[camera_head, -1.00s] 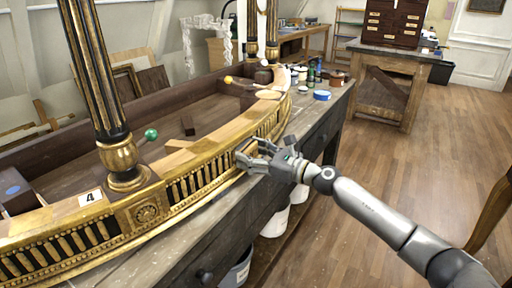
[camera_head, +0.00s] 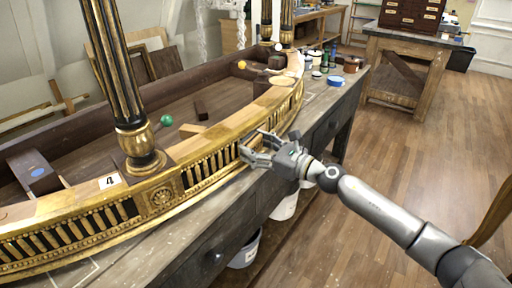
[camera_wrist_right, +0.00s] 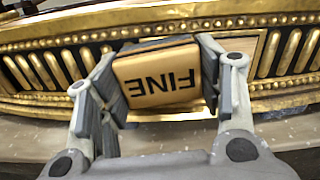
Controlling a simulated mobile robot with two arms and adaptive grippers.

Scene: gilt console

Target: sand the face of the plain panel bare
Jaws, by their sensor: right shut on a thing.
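My right gripper (camera_head: 250,153) is at the front of the curved gilt rail. In the right wrist view its two fingers (camera_wrist_right: 157,92) are shut on the sides of a tan sanding block (camera_wrist_right: 158,78) with a dark edge, marked FINE, reading upside down. The block is in front of the plain panel (camera_wrist_right: 245,43), between two fluted gilt stretches, and covers most of it. I cannot tell whether it touches the face. A little of the panel shows around the block; how bare it is cannot be told. My left gripper is out of view.
The gilt console (camera_head: 162,197) rests on a grey workbench (camera_head: 205,232), with black-and-gilt columns (camera_head: 112,70) rising from it. Jars and cans (camera_head: 330,68) stand beyond the rail. Open floor lies right.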

